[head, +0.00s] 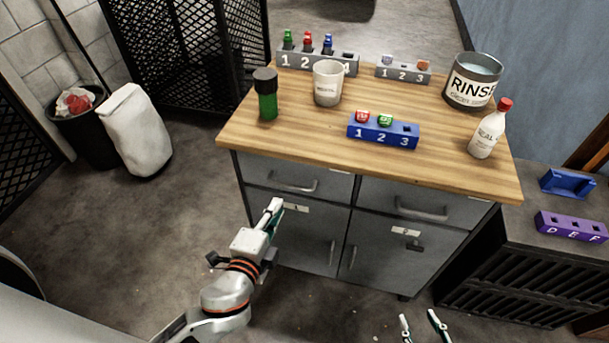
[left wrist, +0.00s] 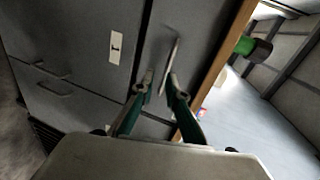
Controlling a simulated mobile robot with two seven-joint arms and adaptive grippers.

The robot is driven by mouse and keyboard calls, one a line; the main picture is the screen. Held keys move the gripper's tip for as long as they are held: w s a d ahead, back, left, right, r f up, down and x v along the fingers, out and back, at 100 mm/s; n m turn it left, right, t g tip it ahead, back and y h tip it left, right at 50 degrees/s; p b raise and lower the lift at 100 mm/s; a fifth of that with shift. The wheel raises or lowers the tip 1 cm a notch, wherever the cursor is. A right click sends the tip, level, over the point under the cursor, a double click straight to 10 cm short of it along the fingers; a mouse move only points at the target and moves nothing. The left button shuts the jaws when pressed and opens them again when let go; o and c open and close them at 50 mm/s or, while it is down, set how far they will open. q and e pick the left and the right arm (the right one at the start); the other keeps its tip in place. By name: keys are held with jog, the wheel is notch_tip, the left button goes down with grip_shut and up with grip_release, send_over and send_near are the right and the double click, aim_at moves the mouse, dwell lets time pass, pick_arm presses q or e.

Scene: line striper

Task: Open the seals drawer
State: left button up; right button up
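The grey cabinet has two top drawers, a left drawer (head: 335,186) and a right drawer (head: 455,207), each with a bar handle. I cannot read which one is marked for seals. My left gripper (head: 275,205) is in front of the left drawer, just below and left of its handle (head: 295,186). In the left wrist view the gripper (left wrist: 163,82) is open, with that handle (left wrist: 172,62) showing between and just beyond its fingertips. I cannot tell whether they touch. Both drawers look shut. My right gripper (head: 421,322) is open and empty at the bottom edge.
The wooden top (head: 240,132) holds a green bottle (head: 266,100), a white cup (head: 327,85), a blue rack (head: 375,133), grey racks, a rinse container (head: 470,85) and a seal bottle (head: 488,135). Cabinet doors (head: 395,250) lie below.

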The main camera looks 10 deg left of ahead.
aim_at(288, 186)
pick_arm(q)
jog(key=shift+m, duration=0.3)
jog(key=x, duration=0.2)
jog(key=r+x, duration=0.1)
jog(key=x, duration=0.5)
jog(key=shift+w+d+r, duration=0.2)
jog(key=shift+w+r, duration=0.05)
jog(key=shift+r, duration=0.05)
jog(key=shift+w+f, duration=0.1)
jog(key=shift+w, duration=0.2)
grip_shut()
pick_arm(e)
jog(key=shift+w+d+f, duration=0.1)
jog(key=shift+w+d, duration=0.2)
jog(key=shift+w, duration=0.2)
